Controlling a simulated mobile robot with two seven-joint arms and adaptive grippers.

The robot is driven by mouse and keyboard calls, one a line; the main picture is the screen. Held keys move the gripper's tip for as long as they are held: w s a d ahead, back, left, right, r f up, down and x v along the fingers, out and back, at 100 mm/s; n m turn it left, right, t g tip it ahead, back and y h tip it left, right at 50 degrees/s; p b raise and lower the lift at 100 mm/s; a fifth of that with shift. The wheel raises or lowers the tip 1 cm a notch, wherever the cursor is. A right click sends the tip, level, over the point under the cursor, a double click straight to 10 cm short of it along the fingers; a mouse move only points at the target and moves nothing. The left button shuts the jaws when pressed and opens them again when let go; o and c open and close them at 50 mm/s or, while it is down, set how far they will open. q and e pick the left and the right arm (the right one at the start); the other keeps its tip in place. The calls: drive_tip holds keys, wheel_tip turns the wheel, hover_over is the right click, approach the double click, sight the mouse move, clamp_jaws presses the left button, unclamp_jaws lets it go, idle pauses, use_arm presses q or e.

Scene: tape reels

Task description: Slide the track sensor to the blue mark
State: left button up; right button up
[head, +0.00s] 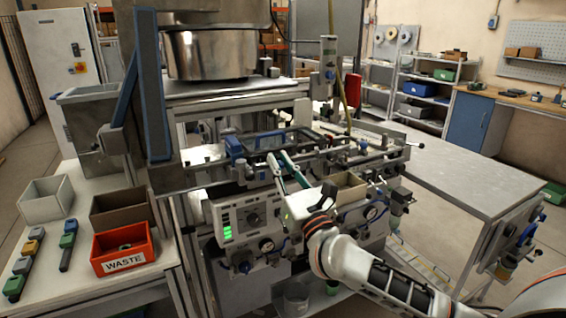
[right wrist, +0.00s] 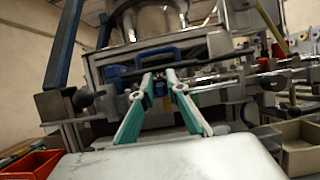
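My right gripper (head: 281,160) reaches in from the lower right, in front of the rail (head: 310,151) on the machine. In the right wrist view its two teal-padded fingers (right wrist: 159,76) lean towards each other, with a gap between the tips. Small dark and blue machine parts show through that gap, and I see no clear grip on anything. I cannot tell for sure which small part on the rail is the track sensor. I cannot pick out the blue mark with certainty. My left gripper is not in view.
A blue-handled clear cover (head: 268,141) lies behind the rail. A tan open box (head: 347,187) stands right of my gripper. A steel bowl (head: 210,54) is above. A red waste bin (head: 122,248) stands at left. The grey table (head: 455,172) at right is clear.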

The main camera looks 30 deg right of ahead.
drive_tip(key=shift+s, duration=0.1)
drive_tip(key=v, duration=1.1)
drive_tip(key=shift+s+f, duration=0.2)
drive_tip(key=shift+s, duration=0.15)
